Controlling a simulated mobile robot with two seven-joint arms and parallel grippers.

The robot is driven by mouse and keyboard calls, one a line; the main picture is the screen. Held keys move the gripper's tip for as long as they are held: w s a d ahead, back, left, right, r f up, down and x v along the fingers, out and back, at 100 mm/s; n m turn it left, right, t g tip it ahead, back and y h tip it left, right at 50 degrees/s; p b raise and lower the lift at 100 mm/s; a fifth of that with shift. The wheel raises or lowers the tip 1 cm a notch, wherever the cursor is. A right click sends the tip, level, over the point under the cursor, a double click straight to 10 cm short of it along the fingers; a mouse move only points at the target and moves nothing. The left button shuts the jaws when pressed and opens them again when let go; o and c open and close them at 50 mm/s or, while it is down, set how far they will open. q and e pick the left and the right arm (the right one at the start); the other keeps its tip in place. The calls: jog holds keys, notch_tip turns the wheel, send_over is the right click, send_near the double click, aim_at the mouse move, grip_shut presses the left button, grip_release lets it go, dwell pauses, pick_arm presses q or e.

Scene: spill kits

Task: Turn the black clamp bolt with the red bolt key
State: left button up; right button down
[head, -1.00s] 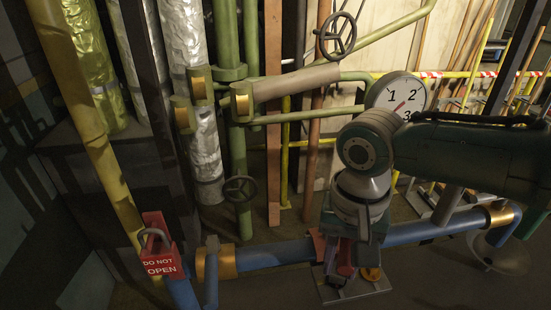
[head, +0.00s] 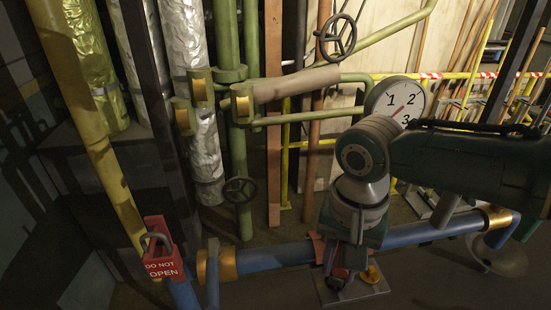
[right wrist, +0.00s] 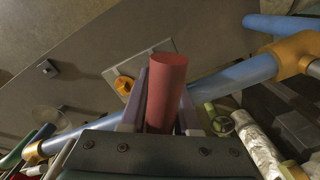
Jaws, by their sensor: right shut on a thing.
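My right gripper (head: 341,262) points down at the low blue pipe, just beside a red clamp-like band (head: 318,247) on it. In the right wrist view the right gripper (right wrist: 162,98) is shut on the red bolt key (right wrist: 167,85), a plain red cylinder between its two fingers. The key's far end and what it touches cannot be made out. The black clamp bolt is not visible; the gripper and key may hide it. My left gripper is not in view.
The blue pipe (head: 275,256) runs low across the scene. A metal plate (head: 375,288) with an orange-yellow part (head: 371,274) lies below the gripper. A red "DO NOT OPEN" lock (head: 162,262) hangs at left. Green pipes and a gauge (head: 397,98) stand behind.

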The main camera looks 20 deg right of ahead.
jog(key=shift+r+m+p, duration=0.1)
jog(key=shift+m+p, duration=0.75)
jog(key=shift+m, duration=0.95)
jog(key=shift+m, duration=0.3)
jog(key=shift+w+m+p, duration=0.1)
jog(key=shift+m+p, duration=0.55)
jog(key=shift+m, duration=0.65)
jog(key=shift+m, duration=0.3)
jog(key=shift+m+p, duration=0.3)
jog(key=shift+m, duration=0.3)
